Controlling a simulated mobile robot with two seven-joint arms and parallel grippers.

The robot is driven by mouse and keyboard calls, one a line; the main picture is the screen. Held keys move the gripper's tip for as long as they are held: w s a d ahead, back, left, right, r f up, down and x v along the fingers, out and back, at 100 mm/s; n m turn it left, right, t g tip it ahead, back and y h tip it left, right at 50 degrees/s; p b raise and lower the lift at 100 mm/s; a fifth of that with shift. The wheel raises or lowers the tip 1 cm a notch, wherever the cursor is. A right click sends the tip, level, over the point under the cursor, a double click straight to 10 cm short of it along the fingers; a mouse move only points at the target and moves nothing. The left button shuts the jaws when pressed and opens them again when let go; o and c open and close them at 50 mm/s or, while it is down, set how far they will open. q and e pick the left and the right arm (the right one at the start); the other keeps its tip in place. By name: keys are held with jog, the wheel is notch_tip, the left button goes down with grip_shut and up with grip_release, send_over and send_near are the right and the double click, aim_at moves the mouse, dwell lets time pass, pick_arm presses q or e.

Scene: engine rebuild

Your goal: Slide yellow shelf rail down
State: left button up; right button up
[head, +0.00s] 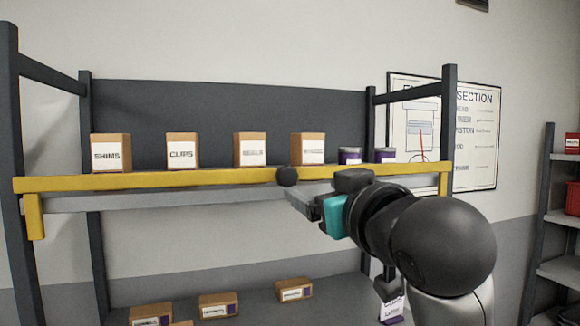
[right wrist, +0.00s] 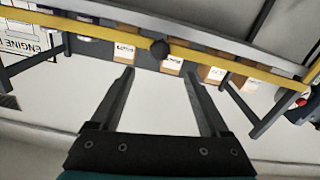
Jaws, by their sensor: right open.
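The yellow shelf rail (head: 170,181) runs across the front of the upper shelf in the head view, with a dark round knob (head: 288,177) near its middle. Its left end has a short piece hanging down beside the post. My right gripper (head: 300,200) is just below and right of the knob, its tip end close to the rail. In the right wrist view the gripper (right wrist: 163,82) is open, with nothing between its fingers. There the rail (right wrist: 215,62) and the knob (right wrist: 160,49) lie beyond the fingertips, the knob roughly centred between them. My left gripper is not in view.
Cardboard boxes (head: 182,149) and two small cans (head: 350,156) stand on the upper shelf behind the rail. More boxes (head: 218,304) sit on the lower shelf. A wall poster (head: 470,150) hangs at the right. Another rack (head: 560,250) stands far right. The space between the shelves is open.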

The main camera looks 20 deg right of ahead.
aim_at(289, 178)
jog(key=w, duration=0.4)
jog(key=w+p, duration=0.1)
jog(key=w, duration=0.3)
jog(key=w+p, duration=0.1)
jog(key=w, duration=0.3)
jog(key=shift+w+a, duration=0.25)
jog(key=shift+w, duration=0.05)
jog(key=shift+c, duration=0.3)
grip_shut()
dwell(0.6)
